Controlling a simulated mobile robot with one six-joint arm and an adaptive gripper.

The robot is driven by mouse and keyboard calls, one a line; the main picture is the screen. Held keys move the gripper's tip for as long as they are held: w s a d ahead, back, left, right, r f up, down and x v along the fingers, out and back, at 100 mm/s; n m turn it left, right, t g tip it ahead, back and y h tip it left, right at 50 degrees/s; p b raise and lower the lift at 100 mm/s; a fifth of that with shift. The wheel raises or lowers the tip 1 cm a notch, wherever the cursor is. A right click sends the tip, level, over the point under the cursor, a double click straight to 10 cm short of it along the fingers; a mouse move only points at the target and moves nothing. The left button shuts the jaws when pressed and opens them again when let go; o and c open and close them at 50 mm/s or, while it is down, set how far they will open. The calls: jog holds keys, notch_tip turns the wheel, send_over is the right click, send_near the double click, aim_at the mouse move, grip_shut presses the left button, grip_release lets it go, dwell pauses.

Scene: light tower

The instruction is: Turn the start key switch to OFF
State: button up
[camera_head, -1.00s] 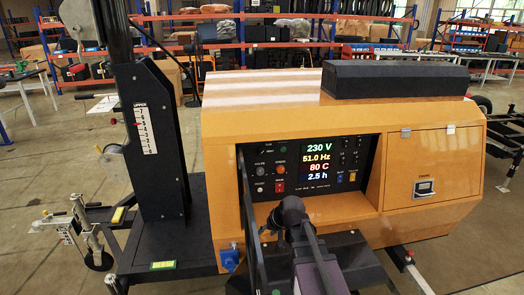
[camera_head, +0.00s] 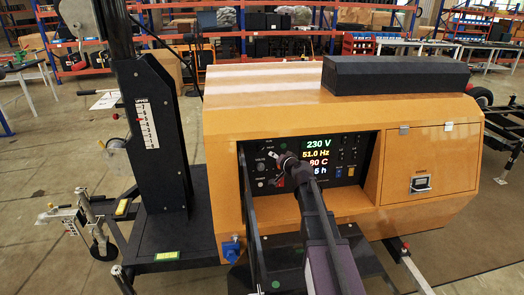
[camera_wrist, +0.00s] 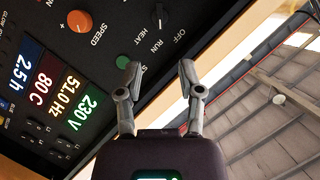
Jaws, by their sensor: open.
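In the head view my gripper (camera_head: 276,155) is in front of the panel's left part and hides some controls.
The control panel (camera_head: 346,183) is recessed in the orange generator housing (camera_head: 235,120). Near the switch are an orange speed knob (camera_wrist: 80,21), a green round part (camera_wrist: 122,61) and the lit display (camera_wrist: 68,83). The black mast column (camera_head: 150,170) stands at left.

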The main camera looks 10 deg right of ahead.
aim_at(261, 150)
jog(key=shift+w, duration=0.1)
jog(key=b+x, duration=0.3)
jog(key=x, duration=1)
jog(key=shift+w+a+b, duration=0.2)
jog(key=shift+w+b, duration=0.1)
jog(key=shift+b, duration=0.05)
jog(key=shift+c, duration=0.2)
grip_shut()
